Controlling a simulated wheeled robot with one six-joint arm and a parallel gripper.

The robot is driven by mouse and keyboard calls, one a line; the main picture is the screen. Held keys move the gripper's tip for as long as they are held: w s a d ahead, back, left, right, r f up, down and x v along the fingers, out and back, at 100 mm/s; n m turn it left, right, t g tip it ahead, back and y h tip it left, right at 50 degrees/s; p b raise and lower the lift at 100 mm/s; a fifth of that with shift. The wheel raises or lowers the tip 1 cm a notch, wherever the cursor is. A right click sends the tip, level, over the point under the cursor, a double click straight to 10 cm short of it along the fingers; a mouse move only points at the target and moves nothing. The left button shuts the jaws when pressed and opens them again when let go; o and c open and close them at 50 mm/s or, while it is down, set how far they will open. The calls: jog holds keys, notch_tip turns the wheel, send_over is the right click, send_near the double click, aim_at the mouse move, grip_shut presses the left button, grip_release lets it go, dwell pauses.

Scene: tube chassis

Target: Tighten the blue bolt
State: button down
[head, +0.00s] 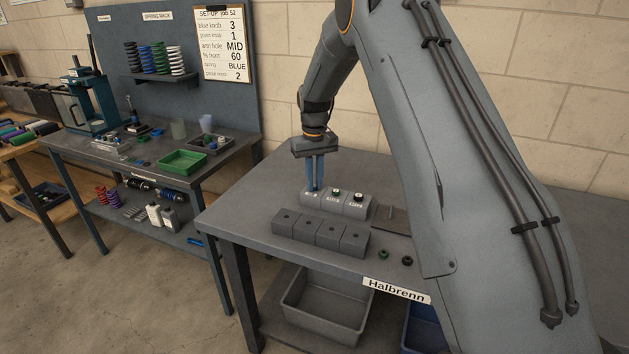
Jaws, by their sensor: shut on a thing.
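My gripper (315,188) points straight down at the left block (311,199) of the rear row on the grey table. Its narrow blue-grey fingers are close together on top of that block. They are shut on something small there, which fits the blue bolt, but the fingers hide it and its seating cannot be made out.
A front row of grey blocks (320,236) with top holes stands close before them. A flat plate (394,219) lies right. A setup sheet (222,45) hangs behind.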

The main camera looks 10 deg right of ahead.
jog(key=shift+f, duration=0.1)
jog(key=c, duration=2.1)
grip_release()
jog(key=shift+m, duration=0.3)
jog(key=o, duration=0.4)
jog(key=shift+o, duration=0.2)
jog(key=shift+r+b, duration=1.15)
jog(key=shift+r, duration=2.75)
